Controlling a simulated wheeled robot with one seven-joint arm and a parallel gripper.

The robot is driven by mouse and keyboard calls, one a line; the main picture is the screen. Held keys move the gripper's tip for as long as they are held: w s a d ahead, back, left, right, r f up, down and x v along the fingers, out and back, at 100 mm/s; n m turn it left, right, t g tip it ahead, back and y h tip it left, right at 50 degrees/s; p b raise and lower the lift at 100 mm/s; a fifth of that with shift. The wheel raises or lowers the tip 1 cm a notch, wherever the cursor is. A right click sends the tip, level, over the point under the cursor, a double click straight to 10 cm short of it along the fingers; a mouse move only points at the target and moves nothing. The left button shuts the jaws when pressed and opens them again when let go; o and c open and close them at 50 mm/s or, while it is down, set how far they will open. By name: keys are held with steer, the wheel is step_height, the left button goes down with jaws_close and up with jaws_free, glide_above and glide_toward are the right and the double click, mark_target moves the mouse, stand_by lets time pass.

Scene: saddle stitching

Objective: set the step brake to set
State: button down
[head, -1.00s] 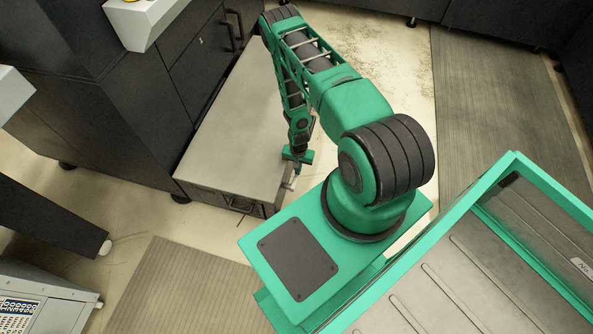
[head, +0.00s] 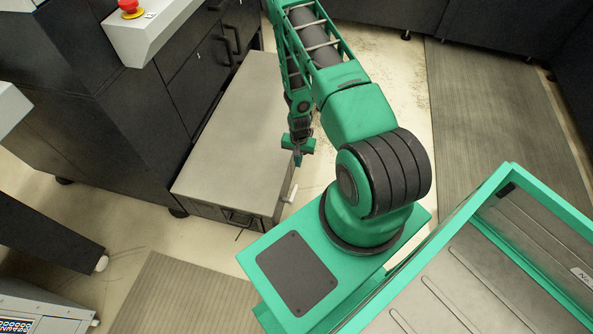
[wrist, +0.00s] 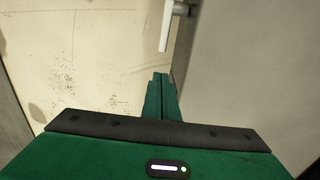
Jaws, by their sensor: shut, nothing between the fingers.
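The step (head: 230,130) is a low grey box with a flat top, standing on the floor beside the dark cabinets. The step brake (head: 291,193) is a small white lever on the step's right side, near its front corner. My gripper (head: 298,160) is above the step's right edge, a little behind the brake. In the wrist view my fingertips (wrist: 160,77) are together and empty, apart from the lever's end.
Dark cabinets (head: 130,110) with handles stand left of the step. A white box with a red button (head: 130,8) juts out above it. A grey mat (head: 185,295) lies in front and another (head: 500,120) at right. Pale floor (head: 400,85) is open beyond my arm.

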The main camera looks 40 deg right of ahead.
mark_target(296, 188)
steer(key=shift+w+d+r, duration=0.15)
steer(key=shift+d+r, duration=0.05)
steer(key=shift+r, duration=0.6)
steer(key=m+y, duration=0.1)
steer(key=m, duration=0.5)
steer(key=m+g, duration=0.1)
steer(key=m, duration=0.5)
steer(key=m+g+y, duration=0.1)
steer(key=m, duration=0.5)
steer(key=shift+s+y, duration=0.2)
steer(key=shift+y, duration=0.1)
steer(key=shift+f, duration=0.15)
steer(key=x, duration=1.3)
steer(key=shift+f, duration=0.4)
